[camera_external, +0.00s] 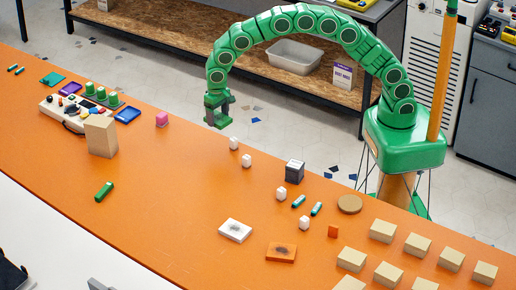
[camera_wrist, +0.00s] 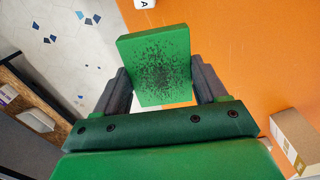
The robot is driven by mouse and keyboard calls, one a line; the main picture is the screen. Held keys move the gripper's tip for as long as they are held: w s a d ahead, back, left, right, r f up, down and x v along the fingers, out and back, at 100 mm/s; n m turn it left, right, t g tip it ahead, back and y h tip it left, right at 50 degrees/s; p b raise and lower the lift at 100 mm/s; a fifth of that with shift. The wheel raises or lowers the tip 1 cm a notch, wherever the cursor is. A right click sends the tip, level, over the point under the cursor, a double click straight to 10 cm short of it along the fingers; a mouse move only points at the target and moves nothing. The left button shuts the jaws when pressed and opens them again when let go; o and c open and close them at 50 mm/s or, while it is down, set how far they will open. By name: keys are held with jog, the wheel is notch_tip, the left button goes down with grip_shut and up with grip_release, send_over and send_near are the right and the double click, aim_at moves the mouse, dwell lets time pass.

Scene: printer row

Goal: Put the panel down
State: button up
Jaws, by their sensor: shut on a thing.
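A green panel with black speckles (camera_wrist: 160,66) is held between the two grey fingers of my gripper (camera_wrist: 160,88) in the wrist view. The fingers press on its left and right sides. In the external view my gripper (camera_external: 219,112) hangs at the end of the curved green arm, near the far edge of the orange table (camera_external: 180,200). The panel is hard to make out there. A white speckled panel (camera_external: 235,230) and an orange speckled panel (camera_external: 281,253) lie on the table, apart from my gripper.
Small white blocks (camera_external: 247,160), a dark box (camera_external: 294,171) and a round tan disc (camera_external: 350,204) stand along the far side. Several tan blocks (camera_external: 383,231) fill the right end. A tall tan box (camera_external: 101,137) stands left. The table's middle is mostly clear.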

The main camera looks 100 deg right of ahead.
send_near(202, 144)
jog(key=shift+s+f, duration=0.85)
jog(key=shift+w+f, duration=0.7)
jog(key=shift+f, duration=1.6)
jog(key=shift+f, duration=0.2)
jog(key=o, duration=1)
jog(key=shift+o, duration=0.2)
